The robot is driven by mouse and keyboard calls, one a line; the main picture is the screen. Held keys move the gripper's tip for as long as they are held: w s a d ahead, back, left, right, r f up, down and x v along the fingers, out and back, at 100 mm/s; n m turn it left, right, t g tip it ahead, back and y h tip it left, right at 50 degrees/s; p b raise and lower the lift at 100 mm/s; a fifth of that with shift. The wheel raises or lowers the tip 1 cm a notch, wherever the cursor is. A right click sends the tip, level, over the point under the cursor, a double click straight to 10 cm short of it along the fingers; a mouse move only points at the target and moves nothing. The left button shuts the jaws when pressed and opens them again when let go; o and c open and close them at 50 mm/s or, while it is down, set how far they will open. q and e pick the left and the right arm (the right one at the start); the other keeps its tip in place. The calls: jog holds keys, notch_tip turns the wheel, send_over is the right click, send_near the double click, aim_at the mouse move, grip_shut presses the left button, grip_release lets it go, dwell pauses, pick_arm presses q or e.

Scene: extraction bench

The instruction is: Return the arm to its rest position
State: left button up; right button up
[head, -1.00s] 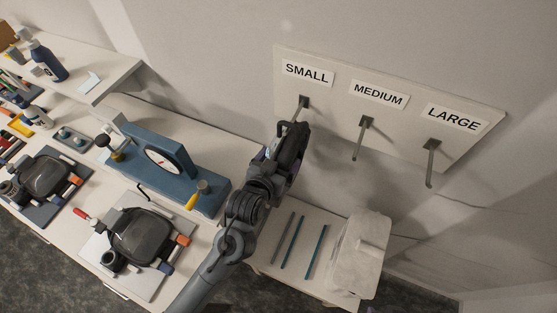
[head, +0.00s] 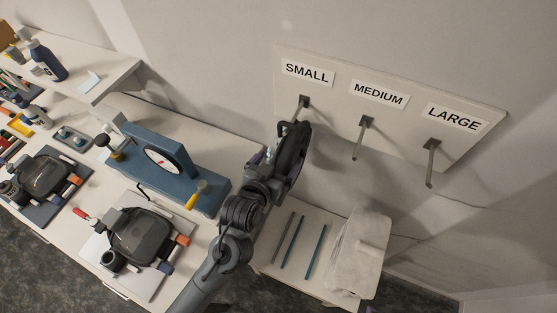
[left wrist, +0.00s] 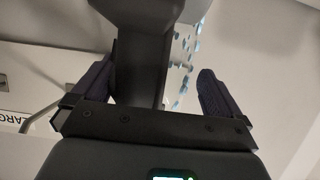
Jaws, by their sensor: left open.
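My left arm rises from the bottom of the head view, and its gripper (head: 281,131) is near the wall board, close to the SMALL hook (head: 303,103). The arm's own links hide most of the fingers there. In the left wrist view the two dark fingers stand wide apart with nothing held between them. A dark grey structure fills the background between them. The right gripper is in neither view.
The wall board (head: 392,130) also carries the MEDIUM hook (head: 361,137) and LARGE hook (head: 431,162). A blue gauge device (head: 160,165) stands on the bench at left.

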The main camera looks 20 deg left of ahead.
pick_arm(q)
jog(key=s+a+r+m+g+p, duration=0.1)
jog(key=s+a+r+g+p, duration=0.1)
jog(key=s+p, duration=0.35)
jog(key=s+a+r+g+p, duration=0.1)
jog(key=s+a+r+p, duration=0.15)
jog(key=s, duration=0.55)
jog(key=s+a+f+g+p, duration=0.1)
jog(key=s+f+g, duration=0.4)
jog(key=s, duration=0.6)
jog(key=shift+a+g+y+p, duration=0.35)
jog(key=shift+a+g, duration=0.35)
jog(key=shift+g, duration=0.3)
jog(key=shift+f, duration=0.1)
